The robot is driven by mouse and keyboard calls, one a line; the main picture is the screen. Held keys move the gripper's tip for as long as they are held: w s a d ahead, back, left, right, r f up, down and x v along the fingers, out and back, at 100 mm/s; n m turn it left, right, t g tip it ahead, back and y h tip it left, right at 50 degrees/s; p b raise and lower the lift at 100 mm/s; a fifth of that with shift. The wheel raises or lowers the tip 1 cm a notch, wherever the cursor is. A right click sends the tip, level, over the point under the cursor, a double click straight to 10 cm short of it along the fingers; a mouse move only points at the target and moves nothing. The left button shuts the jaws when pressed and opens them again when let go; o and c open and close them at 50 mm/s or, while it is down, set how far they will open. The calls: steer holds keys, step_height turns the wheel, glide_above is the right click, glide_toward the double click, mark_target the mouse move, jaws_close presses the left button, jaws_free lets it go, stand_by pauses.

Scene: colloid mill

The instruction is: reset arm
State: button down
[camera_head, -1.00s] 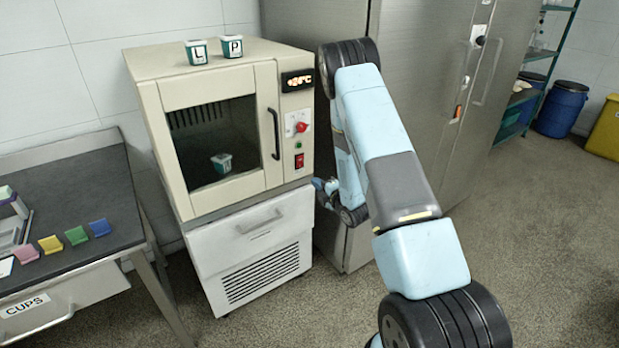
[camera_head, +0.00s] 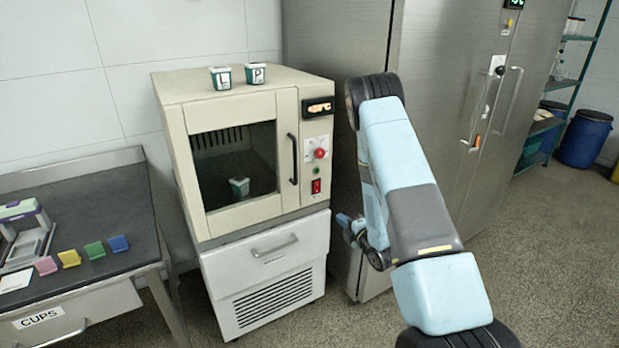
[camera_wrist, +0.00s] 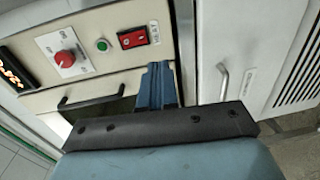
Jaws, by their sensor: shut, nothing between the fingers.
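My gripper (camera_head: 343,219) is at the right of the cabinet's front, in front of the steel doors, near the lower drawer's upper right corner. In the wrist view its blue fingers (camera_wrist: 157,85) are together with nothing between them. They point toward the cabinet front, and I cannot tell how far off it is. My arm is bent, with its elbow raised before the steel doors. The beige cabinet (camera_head: 165,87) has a closed glass door with a dark handle (camera_head: 293,158). A small cup (camera_head: 239,187) stands inside. Its red knob (camera_wrist: 65,58) and red switch (camera_wrist: 133,37) show in the wrist view.
Two cups, L (camera_head: 220,78) and P (camera_head: 256,73), stand on the cabinet. The white drawer (camera_head: 270,255) below is shut. A tall steel unit (camera_head: 440,60) stands behind my arm. A dark table (camera_head: 95,205) with several coloured pieces is at left. Floor is open at right.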

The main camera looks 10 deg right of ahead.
steer(key=s+d+r+m+g+h, duration=0.1)
steer(key=s+r+m+g+h, duration=0.15)
steer(key=r+m, duration=0.75)
steer(key=s+d+r+m+g+h, duration=0.15)
steer(key=r+h, duration=0.25)
steer(key=r, duration=1.4)
steer(key=s+a+r+m+g, duration=0.1)
steer(key=s+r+m+g, duration=0.1)
steer(key=s, duration=0.9)
steer(key=s+a+r+m+g, duration=0.2)
steer(key=s+r+m, duration=0.3)
steer(key=s, duration=0.6)
steer(key=s+a+r+m+g, duration=0.1)
steer(key=s+r, duration=0.4)
steer(key=s, duration=0.6)
steer(key=m+g, duration=0.1)
steer(key=m, duration=0.1)
steer(key=shift+a+m, duration=0.25)
steer(key=shift+m, duration=0.1)
